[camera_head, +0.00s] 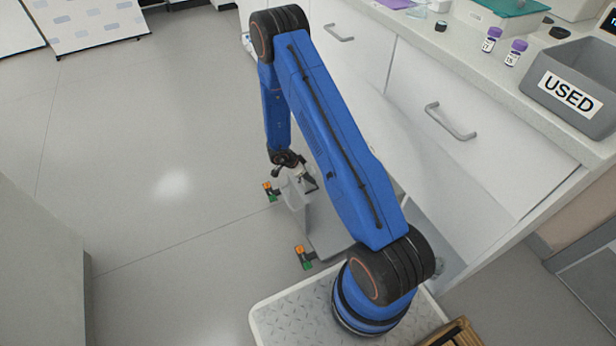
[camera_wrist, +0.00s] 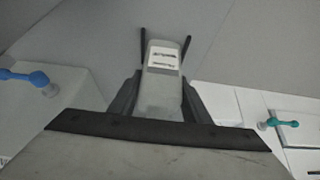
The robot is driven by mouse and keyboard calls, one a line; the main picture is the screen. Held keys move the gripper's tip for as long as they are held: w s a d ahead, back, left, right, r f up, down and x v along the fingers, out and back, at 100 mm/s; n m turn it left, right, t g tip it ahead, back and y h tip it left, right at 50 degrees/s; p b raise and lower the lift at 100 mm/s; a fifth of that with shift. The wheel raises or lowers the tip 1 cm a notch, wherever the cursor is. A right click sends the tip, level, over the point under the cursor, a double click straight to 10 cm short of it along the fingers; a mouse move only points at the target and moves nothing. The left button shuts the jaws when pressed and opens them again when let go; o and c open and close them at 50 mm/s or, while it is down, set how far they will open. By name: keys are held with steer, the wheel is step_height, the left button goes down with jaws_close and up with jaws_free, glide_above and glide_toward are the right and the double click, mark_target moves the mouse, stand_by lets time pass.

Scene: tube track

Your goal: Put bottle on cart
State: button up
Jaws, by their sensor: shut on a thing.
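My gripper (camera_wrist: 162,92) is shut on a grey bottle (camera_wrist: 163,76) with a white label in the wrist view. A dark finger lies on each side of it. In the head view my gripper (camera_head: 308,183) hangs low at the end of the blue arm, left of the cabinet front, and the bottle is too small and hidden there to make out clearly. Below it is a low grey structure (camera_head: 325,242) with orange and green ends on its left side. I cannot tell if this is the cart. No other clear cart shows.
White drawers (camera_head: 440,165) with grey handles run along the right under a counter. On the counter stand a grey bin (camera_head: 572,88) marked USED and two purple-capped vials (camera_head: 514,52). The floor (camera_head: 150,190) on the left is clear. The wrist view shows blue (camera_wrist: 30,78) and teal (camera_wrist: 283,123) knobs.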

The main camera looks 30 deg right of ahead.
steer(key=shift+f, duration=0.3)
steer(key=shift+f, duration=0.15)
steer(key=o, duration=1)
